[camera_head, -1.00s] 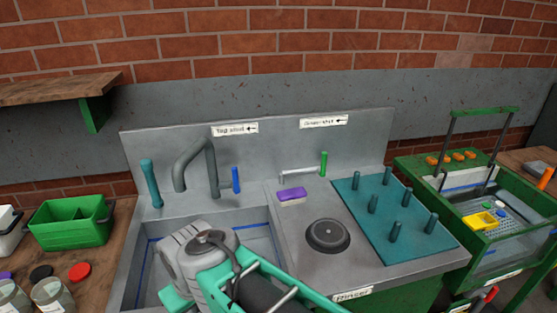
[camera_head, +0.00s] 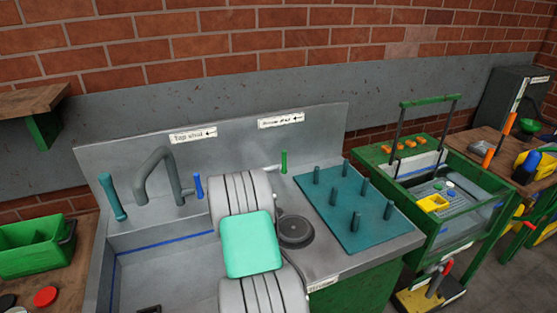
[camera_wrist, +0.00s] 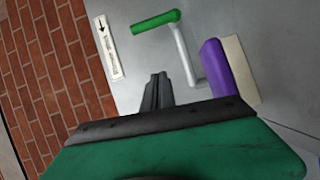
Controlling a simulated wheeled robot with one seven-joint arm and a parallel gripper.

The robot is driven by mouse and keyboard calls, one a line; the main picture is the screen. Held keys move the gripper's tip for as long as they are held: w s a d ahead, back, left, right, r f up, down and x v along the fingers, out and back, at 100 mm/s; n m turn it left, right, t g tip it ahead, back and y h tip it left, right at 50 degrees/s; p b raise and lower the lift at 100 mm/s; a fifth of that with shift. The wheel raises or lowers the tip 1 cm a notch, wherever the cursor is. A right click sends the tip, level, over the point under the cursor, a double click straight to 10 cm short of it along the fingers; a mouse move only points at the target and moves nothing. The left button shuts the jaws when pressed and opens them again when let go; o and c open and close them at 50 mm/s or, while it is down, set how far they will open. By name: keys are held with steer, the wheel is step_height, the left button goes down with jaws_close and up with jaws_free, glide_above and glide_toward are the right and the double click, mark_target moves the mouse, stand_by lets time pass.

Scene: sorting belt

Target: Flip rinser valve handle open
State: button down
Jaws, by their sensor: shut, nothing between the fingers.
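The rinser valve handle (camera_head: 284,161) is a green bar standing upright on a grey pipe at the sink's back panel. In the wrist view the green handle (camera_wrist: 155,23) lies near the top, with its pale pipe (camera_wrist: 184,55) running down from it. My gripper (camera_wrist: 156,88) is shut and empty, its dark fingers pointing toward the panel, apart from the handle and below it in the picture. In the head view my arm hides the gripper. The round dark rinser (camera_head: 296,230) sits on the counter.
A purple block with a pale side (camera_wrist: 222,70) is close right of my fingers. A "Rinser shut" label (camera_head: 281,120) is on the panel. The grey tap (camera_head: 158,170) and blue tap handle (camera_head: 198,185) are left. A teal peg board (camera_head: 345,225) is right.

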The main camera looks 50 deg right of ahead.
mark_target(283, 161)
steer(key=shift+s+d+f+n+h, duration=0.25)
steer(key=shift+s+d+n+h, duration=0.15)
steer(key=shift+s+d+n, duration=0.25)
steer(key=shift+w, duration=0.1)
steer(key=w+d+p, duration=0.3)
steer(key=d+p, duration=0.1)
steer(key=d, duration=0.7)
steer(key=shift+d+p, duration=0.15)
steer(key=shift+p, duration=0.15)
steer(key=shift+m, duration=0.25)
